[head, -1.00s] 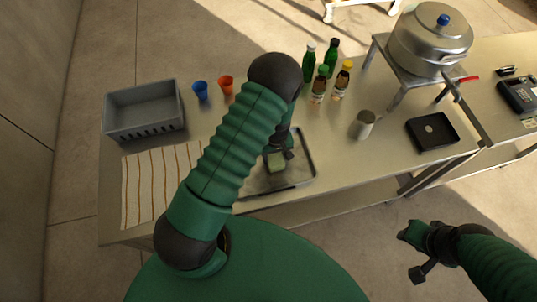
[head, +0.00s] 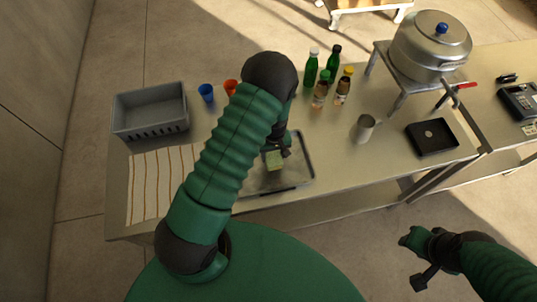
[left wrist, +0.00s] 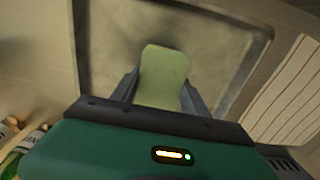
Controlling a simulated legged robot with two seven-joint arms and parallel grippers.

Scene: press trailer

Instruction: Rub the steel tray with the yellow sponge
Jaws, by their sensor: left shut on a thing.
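The steel tray (head: 305,160) lies flat on the bench near its front edge, partly hidden by my left arm. The yellow sponge (head: 274,160) looks pale greenish yellow and is over the tray's inside. My left gripper (head: 281,148) is shut on it from above. In the left wrist view the sponge (left wrist: 163,75) stands between the two dark fingers, with the tray's scuffed floor (left wrist: 215,60) behind it. Whether the sponge's underside touches the tray is hard to tell. My right gripper (head: 414,260) hangs off the bench at lower right, away from everything; its finger opening is unclear.
A grey bin (head: 150,110), striped cloth (head: 155,185), blue cup (head: 206,92) and orange cup (head: 231,87) are on the left. Several bottles (head: 326,80) stand behind the tray. A metal cup (head: 363,128), black tray (head: 432,137) and large pot (head: 430,45) are right.

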